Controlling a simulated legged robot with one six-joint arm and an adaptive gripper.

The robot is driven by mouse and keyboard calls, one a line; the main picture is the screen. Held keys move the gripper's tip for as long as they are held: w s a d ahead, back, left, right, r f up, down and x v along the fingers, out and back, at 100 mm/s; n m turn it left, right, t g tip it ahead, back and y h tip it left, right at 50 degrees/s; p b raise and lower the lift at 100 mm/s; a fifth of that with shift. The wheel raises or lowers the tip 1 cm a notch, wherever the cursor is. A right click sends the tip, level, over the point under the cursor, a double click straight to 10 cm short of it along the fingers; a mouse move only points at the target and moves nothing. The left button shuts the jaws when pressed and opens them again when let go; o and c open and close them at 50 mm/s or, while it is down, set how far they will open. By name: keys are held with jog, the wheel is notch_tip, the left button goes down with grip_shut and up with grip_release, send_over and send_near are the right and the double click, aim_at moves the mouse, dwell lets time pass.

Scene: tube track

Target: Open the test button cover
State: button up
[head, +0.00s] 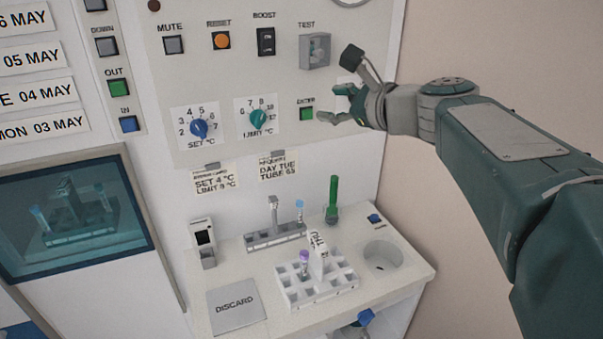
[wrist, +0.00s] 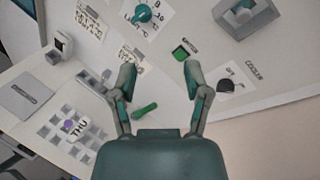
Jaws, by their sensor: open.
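The test button cover (head: 315,50) is a grey, box-like housing under the TEST label, at the upper right of the control panel. A rounded part shows at its middle. In the wrist view the housing (wrist: 262,22) is at the upper right, cut by the frame edge. I cannot tell whether a clear lid lies over its front. My gripper (head: 331,103) is open and empty, below and slightly right of the housing, close to the green ENTER button. In the wrist view both fingers of my gripper (wrist: 160,73) are spread, apart from the housing.
The green ENTER button (head: 307,114) is beside my fingertips. The BOOST switch (head: 266,41) and the LIMIT dial (head: 258,117) are to the left. Below, a counter holds a white tube rack (head: 318,292), a green tube (head: 332,197) and a discard plate (head: 237,304).

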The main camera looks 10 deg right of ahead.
jog(key=s+a+f+n+g+h, duration=0.2)
jog(key=s+a+f+n, duration=0.4)
jog(key=s+f+n, duration=0.2)
jog(key=shift+s+f+n+g, duration=0.4)
jog(key=shift+f+n, duration=0.1)
jog(key=shift+n, duration=0.2)
